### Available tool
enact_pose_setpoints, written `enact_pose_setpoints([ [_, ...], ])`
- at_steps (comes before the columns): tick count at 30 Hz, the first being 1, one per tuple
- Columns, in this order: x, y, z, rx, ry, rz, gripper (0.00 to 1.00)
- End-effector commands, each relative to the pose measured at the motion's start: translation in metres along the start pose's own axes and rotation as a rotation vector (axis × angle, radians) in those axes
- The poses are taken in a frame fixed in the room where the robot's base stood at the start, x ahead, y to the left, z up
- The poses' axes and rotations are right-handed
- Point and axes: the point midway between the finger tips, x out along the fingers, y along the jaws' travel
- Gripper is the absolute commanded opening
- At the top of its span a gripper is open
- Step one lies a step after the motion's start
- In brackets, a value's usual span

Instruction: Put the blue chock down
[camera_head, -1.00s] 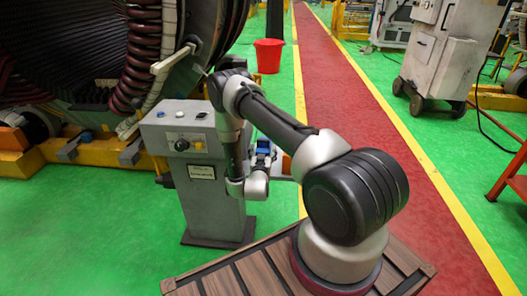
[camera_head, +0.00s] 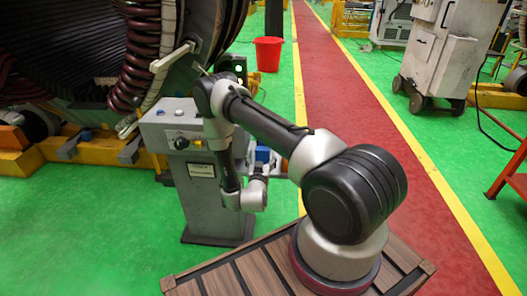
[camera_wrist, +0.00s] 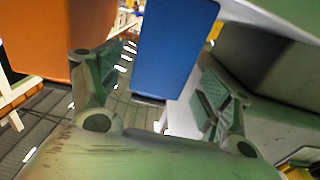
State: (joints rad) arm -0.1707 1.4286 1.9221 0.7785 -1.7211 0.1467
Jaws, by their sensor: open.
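The blue chock (camera_wrist: 172,50) is a plain blue block at the top middle of the wrist view. My gripper (camera_wrist: 158,84) is open, its two greenish jaws standing on either side of the chock's lower end. A gap shows between the chock and the left jaw; whether the right jaw touches it I cannot tell. In the head view a small blue patch of the chock (camera_head: 262,154) shows just right of the grey pedestal, partly hidden by my arm. What the chock rests on is hidden.
The grey control pedestal (camera_head: 213,205) stands close beside my arm. The large stator with red-brown coils (camera_head: 143,50) is behind it at left. A large orange surface (camera_wrist: 30,35) is near the left jaw. A red bucket (camera_head: 268,54) stands farther back. Green floor is clear at front left.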

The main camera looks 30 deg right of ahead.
Motion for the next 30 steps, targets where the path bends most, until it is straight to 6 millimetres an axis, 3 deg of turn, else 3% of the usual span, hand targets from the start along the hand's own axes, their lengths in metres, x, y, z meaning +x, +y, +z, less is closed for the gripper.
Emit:
enact_pose_setpoints([
  [5,0.015,0.001,0.000,0.001,0.001,0.001,0.79],
  [15,0.064,0.000,0.000,0.000,0.000,0.001,0.79],
  [23,0.068,0.000,0.000,0.000,-0.001,-0.001,0.79],
  [30,0.067,0.000,0.000,-0.001,-0.001,-0.001,0.37],
])
